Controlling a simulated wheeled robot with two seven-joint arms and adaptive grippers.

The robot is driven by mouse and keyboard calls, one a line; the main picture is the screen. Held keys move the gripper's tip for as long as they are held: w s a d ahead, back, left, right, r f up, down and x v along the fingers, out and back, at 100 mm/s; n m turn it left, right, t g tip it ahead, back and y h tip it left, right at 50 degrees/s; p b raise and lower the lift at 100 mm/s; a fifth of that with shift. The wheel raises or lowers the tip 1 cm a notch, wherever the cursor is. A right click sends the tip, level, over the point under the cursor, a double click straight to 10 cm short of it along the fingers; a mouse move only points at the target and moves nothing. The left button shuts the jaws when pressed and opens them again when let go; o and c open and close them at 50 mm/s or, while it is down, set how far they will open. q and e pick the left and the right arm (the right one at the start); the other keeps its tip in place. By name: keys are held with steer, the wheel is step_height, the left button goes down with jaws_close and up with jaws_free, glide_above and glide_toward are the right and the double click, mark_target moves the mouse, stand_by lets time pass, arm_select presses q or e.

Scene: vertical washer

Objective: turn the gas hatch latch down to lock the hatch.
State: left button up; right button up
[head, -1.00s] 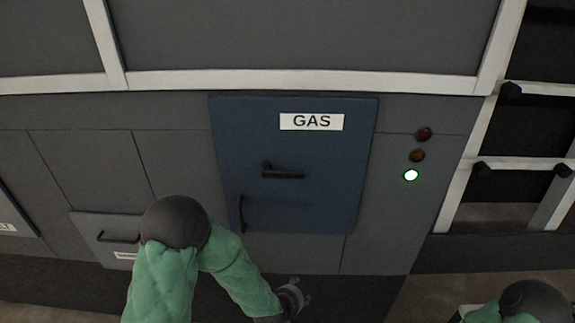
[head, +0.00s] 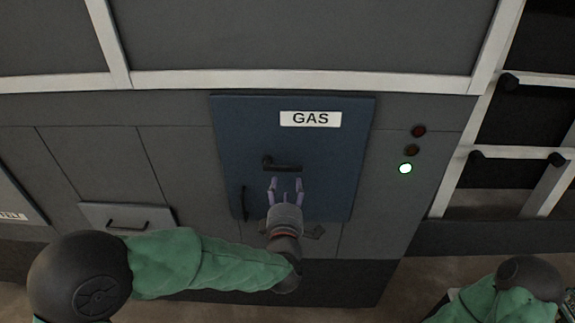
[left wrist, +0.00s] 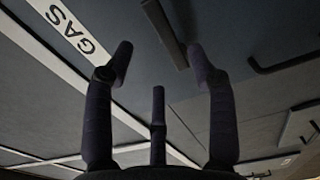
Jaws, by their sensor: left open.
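The blue gas hatch (head: 335,190) lies flush in the grey machine front, with a white GAS label (head: 310,119). Its dark latch (head: 287,166) is roughly horizontal, with its pivot at the left and its lever pointing right. My left gripper (head: 286,182) is open and empty, just below the latch lever in the head view. In the left wrist view, the latch (left wrist: 163,32) shows ahead, between the spread fingers (left wrist: 160,58) and nearer the right one. I cannot tell whether a finger touches it. My right gripper is out of view.
A vertical hatch handle (head: 242,203) stands left of my left gripper. A drawer (head: 125,216) with a handle is at lower left. A white-framed rack (head: 505,160) stands far right.

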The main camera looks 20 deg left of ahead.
mark_target(287, 169)
arm_select(q)
steer(key=x, duration=1)
steer(key=shift+f+p, duration=0.15)
steer(key=shift+p, duration=0.2)
steer(key=shift+s, duration=0.1)
jaws_close()
